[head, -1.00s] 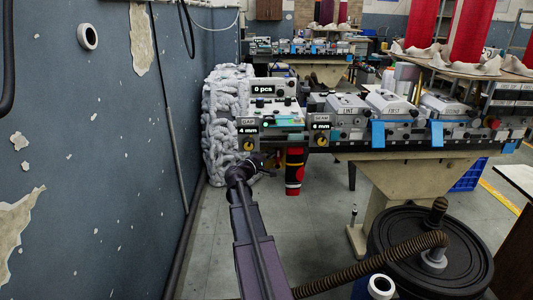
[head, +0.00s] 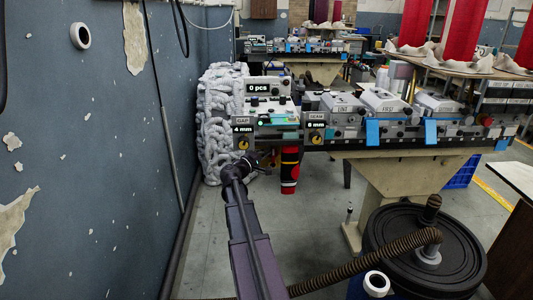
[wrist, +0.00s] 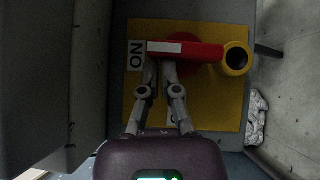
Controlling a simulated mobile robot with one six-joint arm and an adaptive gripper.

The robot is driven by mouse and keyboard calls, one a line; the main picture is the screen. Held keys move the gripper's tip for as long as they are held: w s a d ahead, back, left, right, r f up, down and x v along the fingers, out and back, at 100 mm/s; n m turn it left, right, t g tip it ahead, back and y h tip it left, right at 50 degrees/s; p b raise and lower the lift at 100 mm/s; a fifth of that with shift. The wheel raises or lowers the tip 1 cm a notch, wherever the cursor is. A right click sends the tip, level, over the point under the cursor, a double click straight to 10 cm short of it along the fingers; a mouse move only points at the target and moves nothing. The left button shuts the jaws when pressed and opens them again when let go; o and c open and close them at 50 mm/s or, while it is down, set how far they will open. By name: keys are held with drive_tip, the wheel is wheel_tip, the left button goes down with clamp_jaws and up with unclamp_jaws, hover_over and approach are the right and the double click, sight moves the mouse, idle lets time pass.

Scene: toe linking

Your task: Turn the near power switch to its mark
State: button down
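In the wrist view, the power switch is a red handle (wrist: 196,51) with a white stripe, lying horizontal on a yellow plate (wrist: 205,108). Its left end is beside the white ON label (wrist: 136,55). A second white label (wrist: 172,114) lower on the plate is partly hidden by a finger. My gripper (wrist: 161,65) has its two fingers a little apart, with yellow showing between them. The fingertips are at the lower edge of the handle's left part; contact is unclear. In the head view my gripper (head: 266,162) is small and dark, and I cannot make out the switch.
A yellow ring with a dark centre (wrist: 236,58) stands right of the handle. In the head view, the machine bench (head: 400,152) is ahead and right, and a blue-grey wall (head: 100,170) runs along the left. A black round drum (head: 440,265) is near right. Grey floor lies between.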

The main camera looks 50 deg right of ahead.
drive_tip(key=w+a, duration=0.2)
drive_tip(key=a, duration=1)
drive_tip(key=shift+w+a, duration=0.4)
idle(0.3)
